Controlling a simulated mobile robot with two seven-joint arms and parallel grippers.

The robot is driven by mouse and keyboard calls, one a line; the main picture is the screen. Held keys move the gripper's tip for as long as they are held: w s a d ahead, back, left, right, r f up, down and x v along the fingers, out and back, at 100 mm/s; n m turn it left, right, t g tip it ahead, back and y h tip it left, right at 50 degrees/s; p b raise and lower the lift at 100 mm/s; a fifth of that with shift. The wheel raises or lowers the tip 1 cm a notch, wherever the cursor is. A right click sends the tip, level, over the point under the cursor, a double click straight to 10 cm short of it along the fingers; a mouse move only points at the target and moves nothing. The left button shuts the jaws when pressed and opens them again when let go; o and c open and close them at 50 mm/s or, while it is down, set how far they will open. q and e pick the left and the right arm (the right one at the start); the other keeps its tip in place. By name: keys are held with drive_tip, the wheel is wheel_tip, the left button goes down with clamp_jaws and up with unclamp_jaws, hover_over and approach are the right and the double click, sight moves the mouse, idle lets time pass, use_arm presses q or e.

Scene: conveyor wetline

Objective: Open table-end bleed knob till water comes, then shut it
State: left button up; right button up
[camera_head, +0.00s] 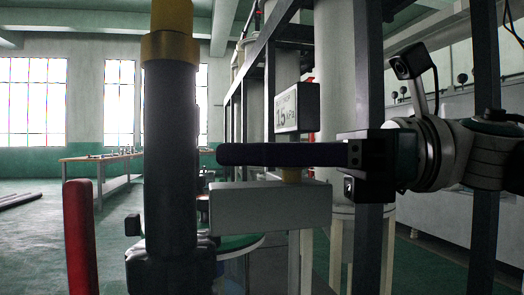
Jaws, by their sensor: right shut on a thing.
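My right gripper (228,154) reaches in from the right, its dark fingers level and seen edge-on, so they look like one bar. It is shut on what appears to be the bleed knob, mostly hidden by the fingers. No water shows. My left gripper is not in view.
A gauge display (297,108) reading about 15 kPa stands just behind the fingers. A thick dark upright pipe (171,150) with a brass collar stands close at left, beside a red upright bar (79,238). Dark frame posts (487,150) stand at right. Open floor lies at far left.

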clamp_jaws()
drive_tip(key=t+p, duration=0.1)
drive_tip(key=m+t+p, duration=0.1)
drive_tip(key=shift+w+r+m+t, duration=0.2)
drive_tip(key=shift+m+t, duration=0.1)
drive_tip(key=shift+w+d+f+m+t+h+p, duration=0.1)
drive_tip(key=shift+w+d+m+t+h+p, duration=0.3)
drive_tip(key=shift+m+t+h+p, duration=2.35)
drive_tip(key=shift+w+d+f+m+t+h+p, duration=0.1)
drive_tip(key=shift+w+d+m+t+h+p, duration=0.3)
drive_tip(key=shift+m+t+h+p, duration=2.35)
drive_tip(key=shift+w+d+m+t+h+p, duration=0.4)
drive_tip(key=shift+m+t+h+p, duration=1.15)
drive_tip(key=shift+p, duration=2.3)
drive_tip(key=shift+w+n+t+y, duration=0.1)
drive_tip(key=shift+n+t+y, duration=0.15)
drive_tip(key=shift+t, duration=0.1)
drive_tip(key=o, duration=0.6)
unclamp_jaws()
